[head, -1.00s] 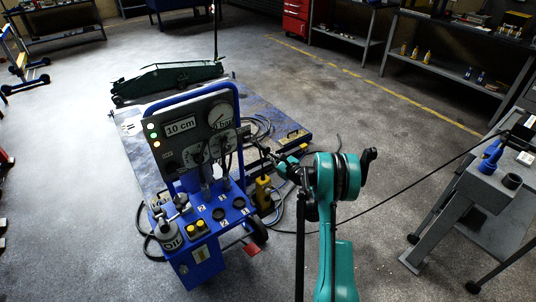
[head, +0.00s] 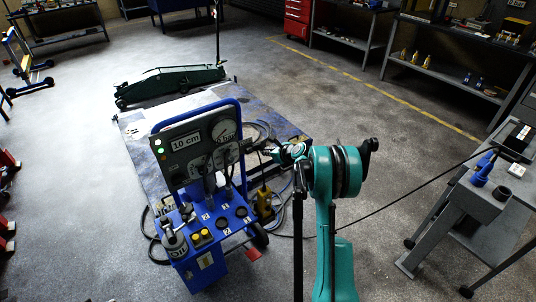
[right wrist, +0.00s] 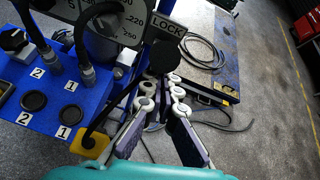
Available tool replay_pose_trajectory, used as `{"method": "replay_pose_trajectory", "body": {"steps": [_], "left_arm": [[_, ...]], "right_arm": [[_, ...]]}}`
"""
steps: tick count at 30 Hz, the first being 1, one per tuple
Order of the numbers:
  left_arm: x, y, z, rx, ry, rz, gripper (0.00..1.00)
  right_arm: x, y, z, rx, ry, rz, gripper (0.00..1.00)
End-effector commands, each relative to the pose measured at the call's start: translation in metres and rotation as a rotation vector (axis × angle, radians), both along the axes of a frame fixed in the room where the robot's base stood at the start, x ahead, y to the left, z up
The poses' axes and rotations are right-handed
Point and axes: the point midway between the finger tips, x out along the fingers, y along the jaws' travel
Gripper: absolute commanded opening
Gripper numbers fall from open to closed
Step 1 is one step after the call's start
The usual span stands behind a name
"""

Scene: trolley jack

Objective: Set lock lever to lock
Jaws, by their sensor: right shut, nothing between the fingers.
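The blue hydraulic control cart (head: 205,265) stands at the middle left with its grey gauge panel (head: 180,158). In the right wrist view a white LOCK label (right wrist: 167,30) sits at the panel's right edge. A black knob-like part (right wrist: 163,57), apparently the lock lever, is just below the label; its setting cannot be told. My right gripper (head: 271,149) is at the panel's right side. In the right wrist view its fingers (right wrist: 163,92) are shut and empty, with the tips just below the black part; contact cannot be told. My left gripper is not in view.
A green trolley jack (head: 170,84) stands behind the cart, by a low platform (head: 290,131). Hoses (right wrist: 207,52) lie on the platform. A yellow-black unit (head: 263,202) stands beside the cart. A grey bench (head: 497,202) is at the right; floor between is mostly clear.

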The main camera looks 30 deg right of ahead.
Motion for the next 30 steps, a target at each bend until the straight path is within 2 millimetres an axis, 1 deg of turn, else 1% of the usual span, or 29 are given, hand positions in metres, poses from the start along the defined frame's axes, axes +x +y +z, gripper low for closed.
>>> {"method": "replay_pose_trajectory", "body": {"steps": [1,6,9,14,21,30], "left_arm": [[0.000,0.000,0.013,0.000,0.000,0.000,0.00],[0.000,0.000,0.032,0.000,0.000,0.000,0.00],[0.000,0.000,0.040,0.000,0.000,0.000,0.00],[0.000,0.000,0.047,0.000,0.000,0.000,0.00],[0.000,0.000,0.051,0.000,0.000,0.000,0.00],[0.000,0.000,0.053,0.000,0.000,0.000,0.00]], "right_arm": [[0.006,0.002,0.014,-0.004,0.044,0.003,0.00],[0.020,0.003,0.030,-0.016,0.190,0.003,0.00],[0.028,0.003,0.036,-0.021,0.265,0.002,0.00],[0.039,0.004,0.043,-0.028,0.358,0.002,0.00],[0.050,0.004,0.048,-0.027,0.351,0.000,0.00],[0.055,0.005,0.051,-0.026,0.346,0.000,0.00]]}}
